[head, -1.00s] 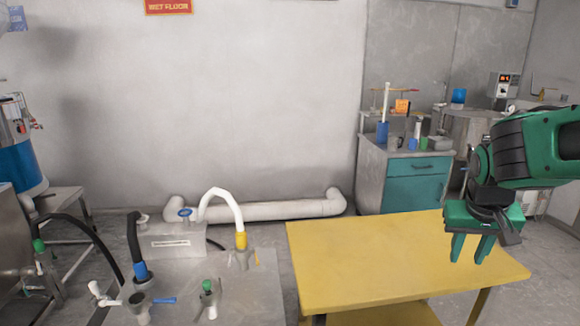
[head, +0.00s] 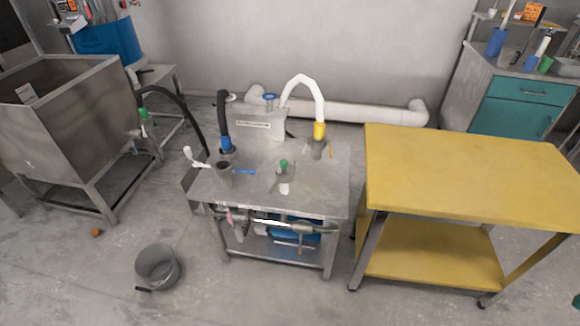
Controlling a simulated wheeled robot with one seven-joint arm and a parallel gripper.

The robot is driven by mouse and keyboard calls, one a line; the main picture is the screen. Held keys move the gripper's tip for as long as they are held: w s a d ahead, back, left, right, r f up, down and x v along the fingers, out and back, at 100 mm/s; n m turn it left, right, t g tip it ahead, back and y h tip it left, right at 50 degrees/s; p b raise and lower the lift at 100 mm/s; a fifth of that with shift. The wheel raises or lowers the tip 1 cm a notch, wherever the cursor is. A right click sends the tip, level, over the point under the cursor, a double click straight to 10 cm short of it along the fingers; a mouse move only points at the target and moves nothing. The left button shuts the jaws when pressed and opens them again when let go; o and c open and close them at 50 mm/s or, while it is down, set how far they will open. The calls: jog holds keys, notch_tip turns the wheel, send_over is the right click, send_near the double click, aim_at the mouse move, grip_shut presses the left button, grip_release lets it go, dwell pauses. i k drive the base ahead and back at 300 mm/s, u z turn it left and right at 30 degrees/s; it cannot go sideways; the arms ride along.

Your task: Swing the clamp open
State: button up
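Metal pipework (head: 290,226) with a pinkish part runs under the top. I cannot tell which small part is the clamp, or whether it is shut. My gripper is not clearly in view; only a dark green sliver shows at the right edge.
A yellow two-tier table (head: 470,165) stands right of the stand with a bare top. A steel tank (head: 75,125) stands at the left. A grey bucket (head: 157,268) and a small orange object (head: 96,232) lie on the floor. The floor in front of the stand is clear.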

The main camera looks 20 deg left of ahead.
aim_at(288, 178)
jog(key=u, duration=1.9)
jog(key=i, duration=0.95)
jog(key=z, duration=1.65)
